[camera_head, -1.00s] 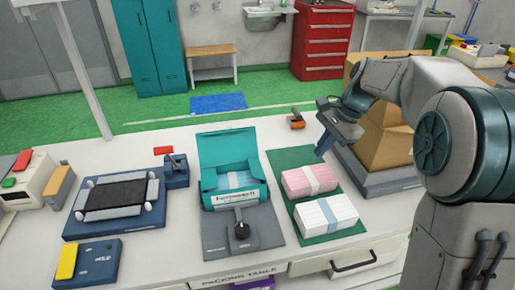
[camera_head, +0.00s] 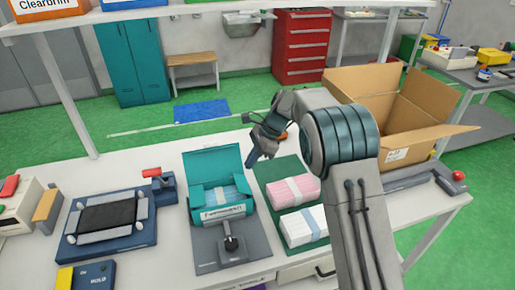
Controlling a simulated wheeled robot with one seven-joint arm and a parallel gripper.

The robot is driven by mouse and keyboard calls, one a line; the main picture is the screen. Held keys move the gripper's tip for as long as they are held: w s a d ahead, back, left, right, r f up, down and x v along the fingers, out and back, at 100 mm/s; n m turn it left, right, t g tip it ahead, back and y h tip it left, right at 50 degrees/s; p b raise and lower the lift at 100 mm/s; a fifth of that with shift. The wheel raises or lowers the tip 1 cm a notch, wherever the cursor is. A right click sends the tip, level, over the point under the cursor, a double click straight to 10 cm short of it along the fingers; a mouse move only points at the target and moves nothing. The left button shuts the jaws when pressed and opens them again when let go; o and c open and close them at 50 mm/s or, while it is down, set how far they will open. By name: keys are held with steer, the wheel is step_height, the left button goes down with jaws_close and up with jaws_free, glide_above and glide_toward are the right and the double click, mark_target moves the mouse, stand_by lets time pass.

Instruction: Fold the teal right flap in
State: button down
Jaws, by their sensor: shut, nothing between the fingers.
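The teal carton (camera_head: 214,163) stands open in its grey holder on the table, with its back lid raised. A teal side flap (camera_head: 244,184) juts out at its right edge; its exact angle is too small to tell. Light-blue masks (camera_head: 217,195) show inside, behind the white-labelled front (camera_head: 222,211). My gripper (camera_head: 251,162) is shut and empty, pointing down just right of the carton's back right corner. It appears above the table; I cannot tell whether it touches the carton.
A green mat (camera_head: 264,176) with a pink pack (camera_head: 294,190) and a white-blue pack (camera_head: 304,227) lies right of the carton. A lever (camera_head: 231,243) stands in front. A blue fixture (camera_head: 109,225) is left. An open cardboard box (camera_head: 390,110) is back right.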

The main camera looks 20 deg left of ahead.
mark_target(238, 182)
steer(key=p+x, duration=0.1)
steer(key=x, duration=0.5)
steer(key=shift+s+a+f, duration=0.1)
steer(key=shift+s+f, duration=0.05)
steer(key=shift+f, duration=0.05)
